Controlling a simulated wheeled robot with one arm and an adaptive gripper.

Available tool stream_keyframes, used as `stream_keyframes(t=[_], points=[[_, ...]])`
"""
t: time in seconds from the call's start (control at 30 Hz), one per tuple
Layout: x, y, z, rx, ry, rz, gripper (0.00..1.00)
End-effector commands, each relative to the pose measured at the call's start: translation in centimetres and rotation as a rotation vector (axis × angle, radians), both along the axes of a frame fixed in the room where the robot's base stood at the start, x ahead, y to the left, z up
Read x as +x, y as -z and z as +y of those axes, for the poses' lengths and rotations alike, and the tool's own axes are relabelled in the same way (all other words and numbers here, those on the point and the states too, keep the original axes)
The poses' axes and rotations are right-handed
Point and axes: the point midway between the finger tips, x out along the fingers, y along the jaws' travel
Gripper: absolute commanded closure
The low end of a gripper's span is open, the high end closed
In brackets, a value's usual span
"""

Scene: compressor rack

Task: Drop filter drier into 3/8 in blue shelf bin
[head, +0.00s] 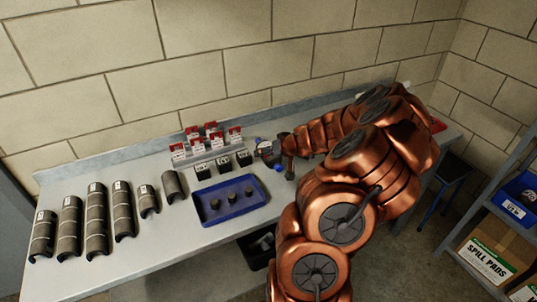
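My copper-coloured arm reaches over the right half of the bench, and my gripper (282,150) is at its far end, low over the bench near the wall. Its fingers are small and partly hidden, so I cannot tell whether they are open or shut. Small grey and blue parts lie close around it; I cannot make out a filter drier among them. A blue shelf bin (514,209) with a white label stands on the rack at the right edge. Dark items show inside it, and the frame cuts it off. Its label is too small to read surely.
The bench (140,262) holds several grey half-pipe shells (96,212) at left, red-and-white boxes (208,130) at the back and a blue tray (232,213) with 3 dark cylinders. A spill pads box (487,262) sits below the bin. A dark stool (455,168) stands between bench and rack.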

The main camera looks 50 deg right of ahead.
Motion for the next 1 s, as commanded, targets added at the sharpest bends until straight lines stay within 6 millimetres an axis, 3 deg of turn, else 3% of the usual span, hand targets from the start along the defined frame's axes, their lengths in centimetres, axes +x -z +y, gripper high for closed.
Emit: stream_keyframes(t=[0.07, 0.7, 1.0], points=[[-0.01, 0.0, -0.01, 0.0, 0.0, 0.0, 0.31], [-0.01, -0.02, 0.01, 0.0, 0.0, 0.0, 0.97], [0.01, -0.42, -0.03, -0.002, -0.001, -0.001, 1.0]])
